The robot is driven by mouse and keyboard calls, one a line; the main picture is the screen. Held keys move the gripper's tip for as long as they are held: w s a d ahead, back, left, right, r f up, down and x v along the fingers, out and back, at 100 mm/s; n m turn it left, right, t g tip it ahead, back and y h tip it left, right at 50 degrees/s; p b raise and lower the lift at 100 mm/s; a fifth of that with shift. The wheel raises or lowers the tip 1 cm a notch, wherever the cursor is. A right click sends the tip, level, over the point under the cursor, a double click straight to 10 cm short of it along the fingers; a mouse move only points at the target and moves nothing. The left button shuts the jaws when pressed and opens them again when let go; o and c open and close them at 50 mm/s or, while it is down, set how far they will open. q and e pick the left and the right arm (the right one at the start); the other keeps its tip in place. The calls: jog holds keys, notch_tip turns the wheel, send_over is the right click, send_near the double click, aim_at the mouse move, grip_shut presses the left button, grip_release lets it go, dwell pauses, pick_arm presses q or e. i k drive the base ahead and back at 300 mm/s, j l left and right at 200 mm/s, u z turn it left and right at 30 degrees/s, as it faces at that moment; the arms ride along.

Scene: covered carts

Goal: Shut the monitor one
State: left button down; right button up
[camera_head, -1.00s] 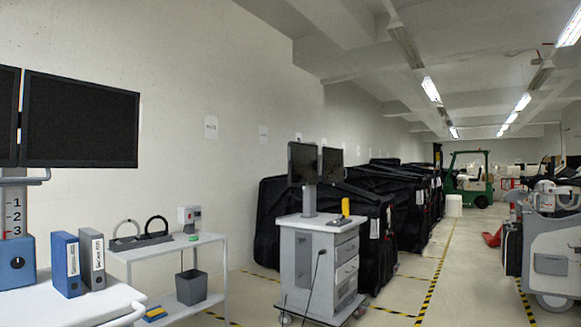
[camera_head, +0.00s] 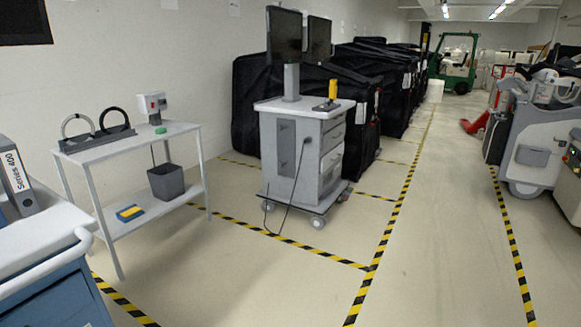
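A grey and white cart (camera_head: 292,150) with two dark monitors (camera_head: 284,36) on a post stands on the floor at the middle. The second monitor (camera_head: 319,38) is beside the first, to the right. Drawers (camera_head: 333,158) on the cart's right side look shut. A yellow handheld device (camera_head: 333,89) stands on its top, and a dark cable hangs down its front. Another dark monitor (camera_head: 25,20) shows partly at the top left, above a blue cart (camera_head: 50,300). Neither of my grippers is in view.
A white side table (camera_head: 150,138) with a grey bin (camera_head: 166,181) on its lower shelf stands at the left. Black covered carts (camera_head: 365,85) line the wall. A grey-white machine (camera_head: 540,140) stands at the right. The striped floor between is clear.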

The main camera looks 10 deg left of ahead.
aim_at(284, 27)
jog(key=i+j+u, duration=0.25)
jog(key=i, duration=0.65)
jog(key=i+u, duration=0.3)
jog(key=i, duration=0.65)
jog(key=i+z, duration=0.1)
jog(key=i, duration=0.6)
jog(key=i+j+z, duration=0.1)
jog(key=i, duration=0.6)
jog(key=i+j+z, duration=0.1)
jog(key=i, duration=0.55)
jog(key=j, duration=0.05)
